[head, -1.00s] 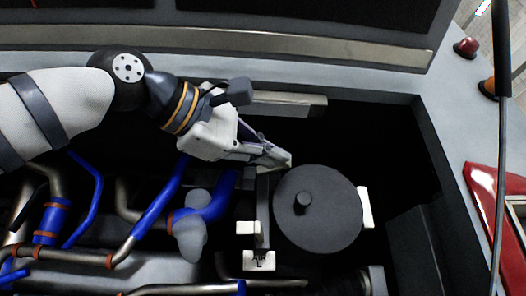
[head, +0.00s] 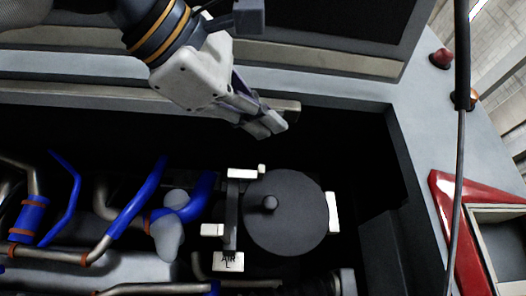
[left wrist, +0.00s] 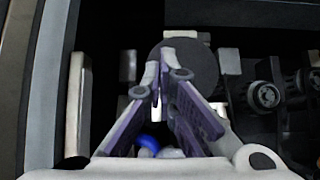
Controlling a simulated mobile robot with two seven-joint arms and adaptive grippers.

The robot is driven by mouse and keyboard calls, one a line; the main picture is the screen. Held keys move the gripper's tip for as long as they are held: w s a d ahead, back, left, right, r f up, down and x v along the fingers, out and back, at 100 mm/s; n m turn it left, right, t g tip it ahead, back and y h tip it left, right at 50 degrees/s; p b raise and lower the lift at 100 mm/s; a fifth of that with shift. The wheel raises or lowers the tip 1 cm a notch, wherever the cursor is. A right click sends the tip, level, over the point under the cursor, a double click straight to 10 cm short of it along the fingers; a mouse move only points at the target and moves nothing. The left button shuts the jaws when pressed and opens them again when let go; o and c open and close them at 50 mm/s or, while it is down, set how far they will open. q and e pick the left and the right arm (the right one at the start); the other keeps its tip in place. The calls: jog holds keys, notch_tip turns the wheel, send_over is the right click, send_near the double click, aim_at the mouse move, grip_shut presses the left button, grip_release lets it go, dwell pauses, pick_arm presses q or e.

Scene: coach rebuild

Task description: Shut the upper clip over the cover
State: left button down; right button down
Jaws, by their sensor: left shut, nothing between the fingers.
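The round dark grey cover (head: 286,213) with a short knob sits in the engine bay in the head view. The pale upper clip (head: 242,174) is at its upper left, with a small pale stub beside it at the rim. Whether this clip lies over the rim I cannot tell. My left gripper (head: 268,126) is shut and empty, above and apart from the clip and cover. In the left wrist view its fingertips (left wrist: 168,56) meet in front of the cover (left wrist: 190,68), hiding part of it. My right gripper is not in view.
Another pale clip (head: 333,212) stands at the cover's right rim. Blue pipes (head: 137,210) run further left. The bay's grey rim (head: 300,86) borders the back.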

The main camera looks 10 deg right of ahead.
pick_arm(q)
jog(key=s, duration=0.3)
jog(key=shift+s, duration=0.3)
